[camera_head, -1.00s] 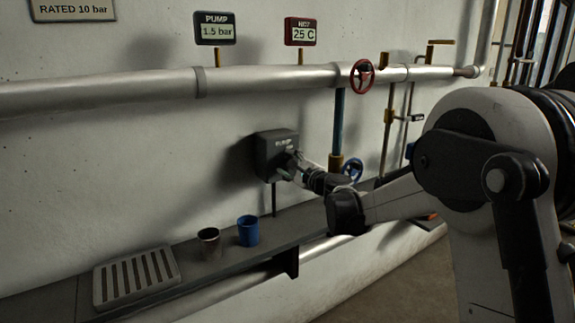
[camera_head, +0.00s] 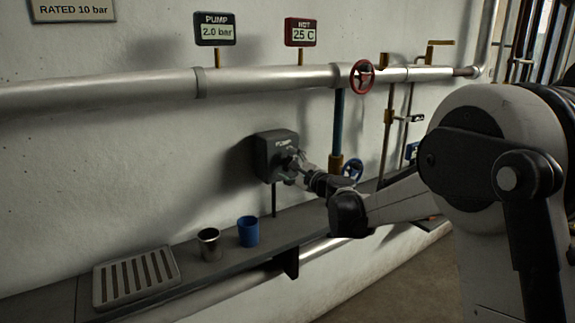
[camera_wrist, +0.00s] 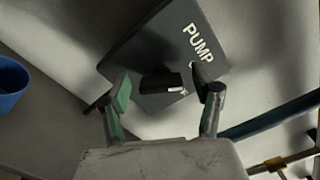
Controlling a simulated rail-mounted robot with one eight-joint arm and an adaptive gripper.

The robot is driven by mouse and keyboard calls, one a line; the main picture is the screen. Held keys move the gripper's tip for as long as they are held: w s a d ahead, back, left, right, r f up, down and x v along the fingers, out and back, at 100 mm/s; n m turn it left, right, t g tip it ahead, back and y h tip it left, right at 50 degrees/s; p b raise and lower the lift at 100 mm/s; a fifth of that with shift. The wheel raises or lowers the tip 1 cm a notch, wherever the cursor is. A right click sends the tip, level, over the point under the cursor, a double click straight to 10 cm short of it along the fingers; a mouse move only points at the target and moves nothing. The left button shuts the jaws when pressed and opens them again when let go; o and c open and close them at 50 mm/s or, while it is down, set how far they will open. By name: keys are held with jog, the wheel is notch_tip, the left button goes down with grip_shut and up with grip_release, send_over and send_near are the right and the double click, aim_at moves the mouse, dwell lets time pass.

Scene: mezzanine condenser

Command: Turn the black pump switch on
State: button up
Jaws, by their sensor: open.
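The dark grey pump switch box (camera_head: 268,158), labelled PUMP, is mounted on the wall in the head view. It also fills the upper middle of the wrist view (camera_wrist: 150,50). Its black switch (camera_wrist: 161,82) sticks out below the lettering, between my fingers. My gripper (camera_wrist: 165,92) is open, with one green-padded finger on each side of the switch; whether either touches it I cannot tell. In the head view my gripper (camera_head: 290,165) is at the box's front and hides the switch. The pump display (camera_head: 215,30) reads 2.0 bar.
A steel cup (camera_head: 209,245), a blue cup (camera_head: 248,232) and a slotted grate (camera_head: 136,278) are on the shelf below. A red valve wheel (camera_head: 361,77) and a blue one (camera_head: 352,171) are to the right of the box. A red HOT display (camera_head: 300,32) reads 25 C.

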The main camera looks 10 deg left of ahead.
jog(key=v, duration=1.1)
jog(key=shift+s+r, duration=0.1)
jog(key=shift+s, duration=0.05)
jog(key=s+d+r+n+g+h, duration=0.1)
jog(key=s+d+n+g+h, duration=0.2)
jog(key=s, duration=0.5)
jog(key=s+d+n+g, duration=0.1)
jog(key=s+d+n, duration=0.1)
jog(key=s+n, duration=0.5)
jog(key=s+d+f+n+g+h, duration=0.1)
jog(key=s+d+f+n+h, duration=0.1)
jog(key=s+d, duration=0.3)
jog(key=s+d+f+n+g+h, duration=0.1)
jog(key=s+d, duration=0.5)
jog(key=s, duration=0.6)
jog(key=s+d+f+n+g+h, duration=0.1)
jog(key=s+d+f+n+h, duration=0.2)
jog(key=s, duration=0.6)
notch_tip(320, 180, down, 3)
jog(key=d+h, duration=0.2)
jog(key=shift+s+d, duration=0.3)
jog(key=shift+d, duration=0.1)
